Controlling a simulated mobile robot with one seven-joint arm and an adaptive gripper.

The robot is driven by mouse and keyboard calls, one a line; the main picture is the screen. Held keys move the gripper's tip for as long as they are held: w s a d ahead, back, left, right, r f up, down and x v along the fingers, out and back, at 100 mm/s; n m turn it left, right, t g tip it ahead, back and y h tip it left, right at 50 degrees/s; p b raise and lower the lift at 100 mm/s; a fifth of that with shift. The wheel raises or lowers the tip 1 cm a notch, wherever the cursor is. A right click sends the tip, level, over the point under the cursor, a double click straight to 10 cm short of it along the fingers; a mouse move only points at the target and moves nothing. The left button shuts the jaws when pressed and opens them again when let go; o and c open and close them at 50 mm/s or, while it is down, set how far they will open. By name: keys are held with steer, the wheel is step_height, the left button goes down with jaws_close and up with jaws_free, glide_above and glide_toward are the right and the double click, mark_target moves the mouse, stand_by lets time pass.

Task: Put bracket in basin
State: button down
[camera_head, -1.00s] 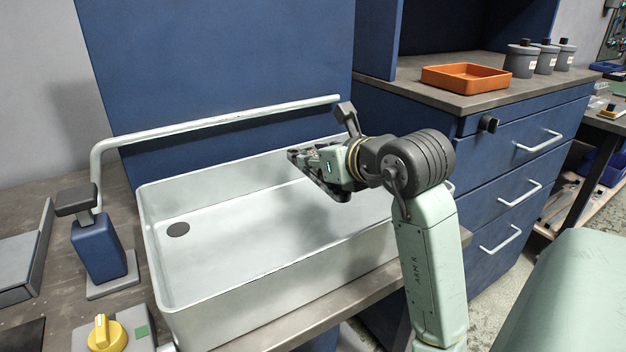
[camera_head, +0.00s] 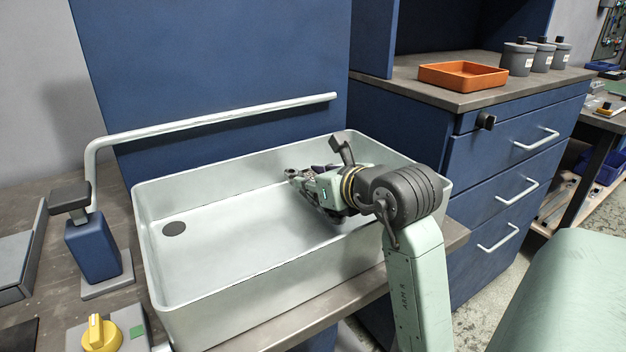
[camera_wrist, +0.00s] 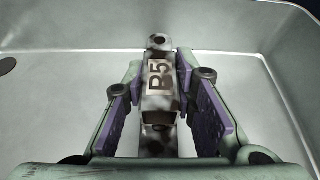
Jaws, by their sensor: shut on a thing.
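The bracket (camera_wrist: 158,82) is a mottled grey metal piece marked "B5", with a hole at its far end. It lies between the purple-padded fingers of my gripper (camera_wrist: 162,100) in the wrist view, which are shut on it. In the head view my gripper (camera_head: 305,182) is down inside the basin (camera_head: 215,281), toward its right part. The basin is a pale, wide, rectangular tub with a dark drain at the left. The bracket is mostly hidden by the gripper in the head view. I cannot tell whether it touches the basin floor.
A pale spout pipe (camera_head: 215,122) runs along above the basin's back edge from a blue faucet body (camera_head: 94,250). A yellow knob (camera_head: 99,333) is at the front left. An orange tray (camera_head: 462,75) and grey canisters (camera_head: 519,58) stand on the blue cabinet. The basin's left floor is clear.

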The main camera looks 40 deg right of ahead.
steer(key=shift+f, duration=0.1)
steer(key=c, duration=1.3)
jaws_free()
steer(key=shift+r+p, duration=0.45)
steer(key=shift+p, duration=0.05)
steer(key=shift+r+p, duration=0.55)
steer(key=shift+p, duration=0.05)
steer(key=b+v, duration=0.1)
steer(key=v, duration=0.3)
steer(key=b+v, duration=0.1)
steer(key=v, duration=0.2)
steer(key=b+v, duration=0.1)
steer(key=v, duration=0.3)
steer(key=shift+s+a+f, duration=0.15)
steer(key=shift+s+f, duration=0.1)
steer(key=shift+s, duration=0.25)
